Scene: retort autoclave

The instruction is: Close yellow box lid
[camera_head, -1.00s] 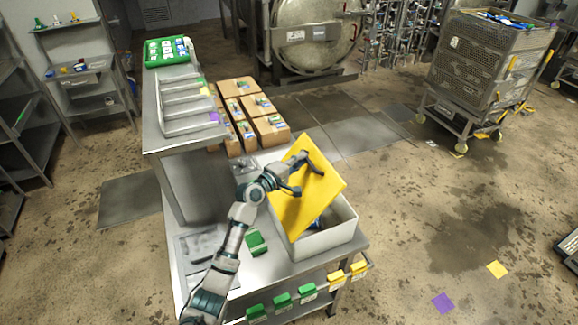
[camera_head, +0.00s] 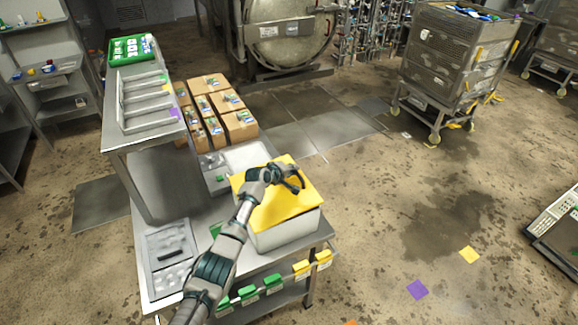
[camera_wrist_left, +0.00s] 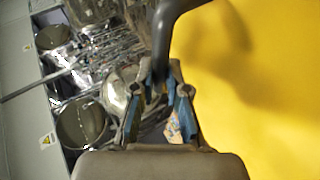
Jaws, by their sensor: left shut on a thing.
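The yellow lid (camera_head: 298,204) lies nearly flat over the white box (camera_head: 287,236) on the steel table; whether a small gap is left I cannot tell. The box's inside is hidden. The lid also fills the right side of the left wrist view (camera_wrist_left: 265,90). My left gripper (camera_head: 297,179) is over the lid, shut on its dark curved handle. The handle (camera_wrist_left: 166,38) shows in the left wrist view, running down to between the fingertips (camera_wrist_left: 158,78). My right gripper is not in view.
A grey tray (camera_head: 168,257) lies on the table's left part. A raised shelf (camera_head: 128,136) stands behind it. Cardboard boxes (camera_head: 239,125) are at the back. Green and yellow tags line the table's front edge. The floor to the right is mostly open.

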